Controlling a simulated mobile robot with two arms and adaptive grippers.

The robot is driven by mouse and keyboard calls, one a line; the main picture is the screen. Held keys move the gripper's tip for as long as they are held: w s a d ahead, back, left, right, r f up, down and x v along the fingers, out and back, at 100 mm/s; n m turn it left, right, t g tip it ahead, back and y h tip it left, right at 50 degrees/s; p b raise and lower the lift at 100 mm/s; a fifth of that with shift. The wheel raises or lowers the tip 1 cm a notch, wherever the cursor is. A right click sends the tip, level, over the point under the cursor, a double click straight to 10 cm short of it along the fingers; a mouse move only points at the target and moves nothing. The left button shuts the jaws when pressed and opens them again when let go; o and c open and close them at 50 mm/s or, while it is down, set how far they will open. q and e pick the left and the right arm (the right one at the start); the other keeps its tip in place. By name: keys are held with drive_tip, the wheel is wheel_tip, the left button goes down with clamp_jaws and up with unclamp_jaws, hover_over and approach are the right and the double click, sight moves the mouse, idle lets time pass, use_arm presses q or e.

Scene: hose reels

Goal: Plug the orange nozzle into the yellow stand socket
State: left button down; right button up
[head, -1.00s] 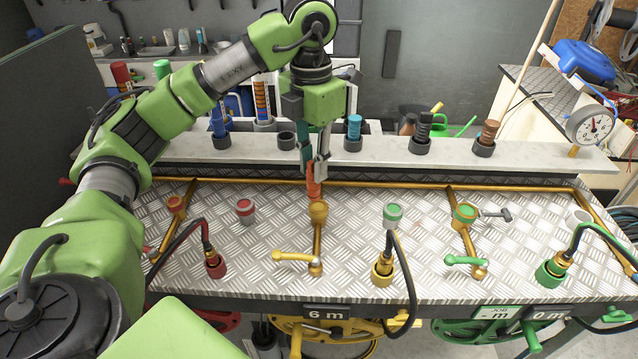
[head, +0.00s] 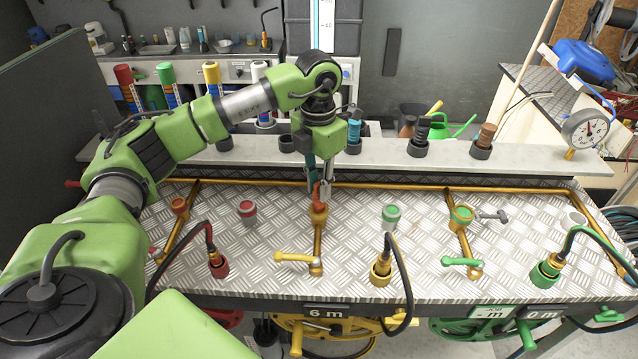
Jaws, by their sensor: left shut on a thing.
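My left gripper (head: 320,186) is shut on the orange nozzle (head: 318,193), directly above the middle stand. The nozzle is upright and mostly hidden between the fingers. Its lower end meets the yellow stand socket (head: 319,212), the round brass-coloured cup on the middle pipe. I cannot tell how deep the nozzle sits in it. A yellow valve handle (head: 294,257) is on the same pipe below. My right gripper is not in view.
A shelf behind has a blue nozzle (head: 354,128), a black one (head: 421,131), a brown one (head: 485,137) and empty holders. Hoses rise from a red port (head: 218,265), a yellow port (head: 381,270) and a green port (head: 545,270).

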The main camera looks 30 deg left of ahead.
use_arm(q)
drive_tip(key=c, duration=1.9)
unclamp_jaws()
drive_tip(key=shift+f, duration=0.1)
drive_tip(key=shift+r, duration=0.3)
wheel_tip(320, 180, up, 6)
drive_tip(key=shift+w+r+b, duration=0.1)
drive_tip(key=shift+r+b, duration=0.1)
drive_tip(key=shift+b, duration=0.7)
drive_tip(key=shift+a+r+p, duration=0.1)
drive_tip(key=shift+r+p, duration=0.3)
drive_tip(key=shift+r, duration=2.3)
